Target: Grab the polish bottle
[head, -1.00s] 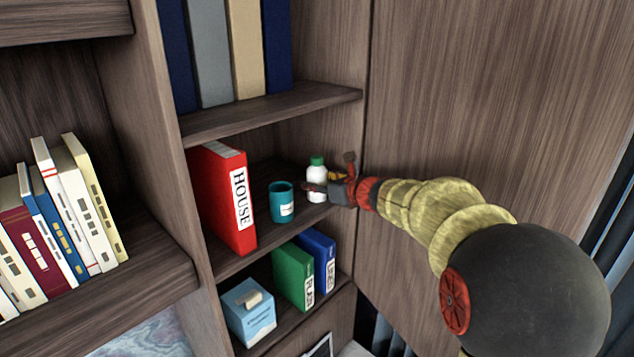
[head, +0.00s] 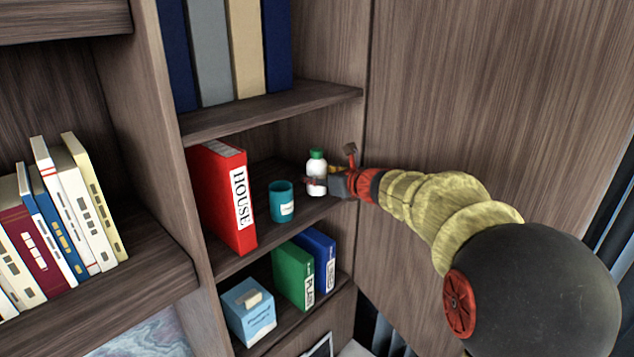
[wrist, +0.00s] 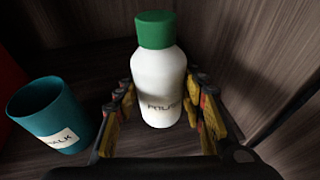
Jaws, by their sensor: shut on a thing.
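The polish bottle (head: 317,178) is white with a green cap and stands upright on the middle shelf, right of a teal cup. In the wrist view the bottle (wrist: 158,85) shows a label that begins "POL". My gripper (head: 325,183) reaches in from the right at the bottle's lower body. In the wrist view the yellow-and-red fingers of my gripper (wrist: 160,105) are on both sides of the bottle, shut on it. The bottle's base is partly hidden in the head view by the gripper.
The teal cup (head: 281,203), labelled in the wrist view, stands close left of the bottle. A red "HOUSE" binder (head: 222,195) is further left. The upper shelf (head: 270,112) is above, and a wooden panel (head: 480,90) stands to the right. Green and blue binders (head: 293,275) are below.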

